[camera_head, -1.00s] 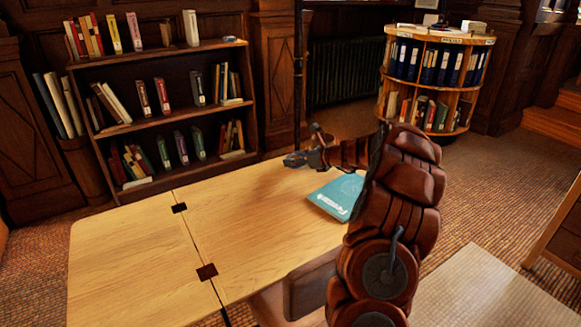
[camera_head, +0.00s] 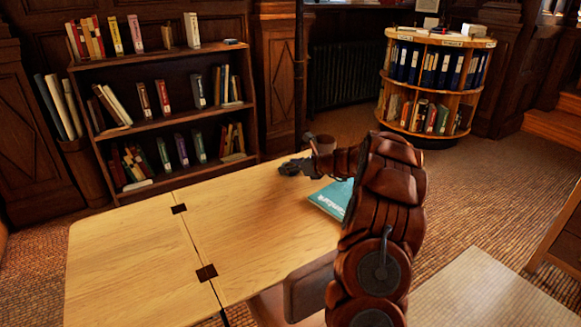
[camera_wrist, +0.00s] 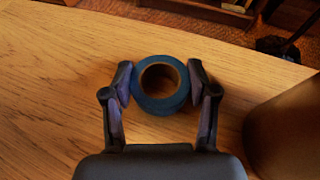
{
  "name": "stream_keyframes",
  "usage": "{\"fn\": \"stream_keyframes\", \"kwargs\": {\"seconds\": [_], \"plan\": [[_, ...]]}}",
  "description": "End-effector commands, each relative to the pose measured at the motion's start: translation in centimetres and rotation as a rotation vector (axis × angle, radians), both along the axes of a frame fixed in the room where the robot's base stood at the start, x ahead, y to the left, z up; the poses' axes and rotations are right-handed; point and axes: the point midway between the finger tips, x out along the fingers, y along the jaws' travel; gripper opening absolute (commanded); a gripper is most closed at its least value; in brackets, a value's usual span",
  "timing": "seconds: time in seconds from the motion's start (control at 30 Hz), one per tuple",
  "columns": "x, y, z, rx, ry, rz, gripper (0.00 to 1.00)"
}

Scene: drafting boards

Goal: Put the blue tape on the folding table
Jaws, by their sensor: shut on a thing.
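The blue tape (camera_wrist: 160,85) is a roll with a brown core, held between the two fingers of my gripper (camera_wrist: 161,88) in the wrist view. My gripper (camera_head: 288,168) is shut on the roll's outer sides. In the head view it is over the far right part of the folding table (camera_head: 140,258), a light wooden top with dark hinges. The table's wood (camera_wrist: 50,95) lies under the roll in the wrist view. The roll is at or just above the surface; I cannot tell whether it touches. In the head view the tape is too small to make out.
A teal book (camera_head: 332,197) lies on the table, partly behind my arm. A brown rounded object (camera_wrist: 290,130) stands close to the right finger. A bookshelf (camera_head: 160,85) and round book stand (camera_head: 435,85) are behind. The table's left and middle are clear.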

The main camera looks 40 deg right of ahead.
Motion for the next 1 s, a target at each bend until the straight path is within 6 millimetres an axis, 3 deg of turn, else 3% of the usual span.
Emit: {"fn": "stream_keyframes", "kwargs": {"seconds": [0.27,0.67,1.0], "plan": [[0.0,0.0,0.0,0.000,0.000,0.000,0.84],[0.0,0.0,0.2,0.000,0.000,-0.001,0.84],[-4.8,-1.7,2.7,0.000,-0.003,-0.003,0.84]]}}
